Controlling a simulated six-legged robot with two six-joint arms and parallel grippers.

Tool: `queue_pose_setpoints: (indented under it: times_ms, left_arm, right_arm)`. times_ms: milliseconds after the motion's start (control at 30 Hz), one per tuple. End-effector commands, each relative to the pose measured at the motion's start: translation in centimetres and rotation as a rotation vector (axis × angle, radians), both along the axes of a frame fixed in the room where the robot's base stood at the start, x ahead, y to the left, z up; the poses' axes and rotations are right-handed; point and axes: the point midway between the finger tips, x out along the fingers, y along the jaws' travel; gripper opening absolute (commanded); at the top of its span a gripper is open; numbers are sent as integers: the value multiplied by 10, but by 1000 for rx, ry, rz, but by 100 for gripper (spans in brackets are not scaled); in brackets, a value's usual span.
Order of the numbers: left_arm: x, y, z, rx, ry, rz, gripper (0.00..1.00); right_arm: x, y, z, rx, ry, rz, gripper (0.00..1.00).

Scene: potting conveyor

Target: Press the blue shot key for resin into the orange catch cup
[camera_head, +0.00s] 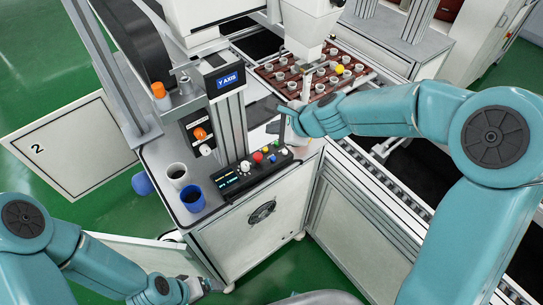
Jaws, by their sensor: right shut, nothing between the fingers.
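The control box (240,182) on the bench's front edge has a lit display (228,182) and a row of small keys and knobs, including a red button (257,157). I cannot make out an orange catch cup; an orange cap (158,90) and orange knob (200,133) show.
A white cup (177,172) and a blue cup (193,198) stand left of the control box. A brown tray (268,78) of small pots lies on the conveyor behind my right gripper. The dispensing head (312,25) hangs above. A "Y AXIS" column (229,110) rises behind the box.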

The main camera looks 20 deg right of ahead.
Motion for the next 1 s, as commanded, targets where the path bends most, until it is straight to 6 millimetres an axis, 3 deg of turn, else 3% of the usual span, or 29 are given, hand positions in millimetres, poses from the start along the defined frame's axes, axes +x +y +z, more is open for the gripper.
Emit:
queue_pose_setpoints:
  times_ms: [367,1000]
  left_arm:
    - [0,0,-9,0,0,0,89]
    - [0,0,-87,0,0,0,89]
  right_arm:
    - [-1,-1,-10,-1,1,1,0]
    - [-1,-1,-89,-2,0,4,0]
